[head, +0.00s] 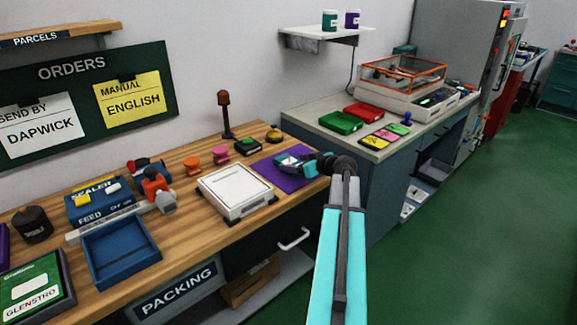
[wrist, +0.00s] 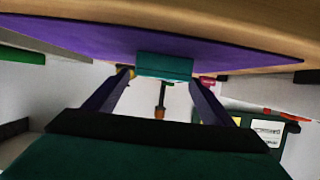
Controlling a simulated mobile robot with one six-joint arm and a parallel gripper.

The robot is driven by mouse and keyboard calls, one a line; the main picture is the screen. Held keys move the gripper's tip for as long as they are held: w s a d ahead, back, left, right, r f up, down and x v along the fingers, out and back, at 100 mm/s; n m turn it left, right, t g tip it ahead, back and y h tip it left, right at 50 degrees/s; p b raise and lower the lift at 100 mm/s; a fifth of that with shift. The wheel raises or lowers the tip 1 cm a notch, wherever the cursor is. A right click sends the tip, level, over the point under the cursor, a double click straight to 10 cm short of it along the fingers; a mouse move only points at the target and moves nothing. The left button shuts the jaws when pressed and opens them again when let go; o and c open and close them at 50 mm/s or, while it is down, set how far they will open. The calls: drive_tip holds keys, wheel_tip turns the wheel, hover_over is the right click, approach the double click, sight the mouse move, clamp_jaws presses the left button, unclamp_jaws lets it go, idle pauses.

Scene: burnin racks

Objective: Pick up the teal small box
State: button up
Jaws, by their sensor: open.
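The teal small box (head: 284,160), with a pale top, lies on the purple mat (head: 279,180) at the right end of the wooden packing bench. In the wrist view the teal box (wrist: 164,66) is straight ahead, at the fingertips, against the purple mat (wrist: 70,42). My gripper (head: 302,162) is low over the mat, reaching in from the right. In the wrist view my gripper (wrist: 159,78) is open, with one finger toward each side of the box. I cannot tell whether either finger touches it. My gripper partly hides the box's right side in the head view.
A white scale (head: 236,190) stands left of the mat. A dark box (head: 248,146) and a yellow round button (head: 274,136) are behind it. A blue tray (head: 120,252) lies further left. A grey counter (head: 385,148) with red and green trays stands to the right.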

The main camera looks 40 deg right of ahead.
sight(290, 161)
drive_tip(key=shift+p+x, duration=0.3)
drive_tip(key=shift+x, duration=1.55)
drive_tip(key=c, duration=1.2)
drive_tip(key=shift+r, duration=0.1)
drive_tip(key=shift+r+b, duration=0.35)
drive_tip(key=shift+r, duration=1.1)
drive_tip(key=shift+s+a+r, duration=0.2)
drive_tip(key=shift+s, duration=0.05)
drive_tip(key=s+a, duration=0.2)
drive_tip(key=s, duration=0.1)
drive_tip(key=s+a+b, duration=0.1)
drive_tip(key=s+a, duration=0.2)
drive_tip(key=s, duration=0.1)
drive_tip(key=s+a+r+b, duration=0.1)
drive_tip(key=s+a, duration=0.1)
drive_tip(key=s, duration=0.2)
drive_tip(key=shift+a, duration=0.25)
drive_tip(key=shift+b, duration=1.05)
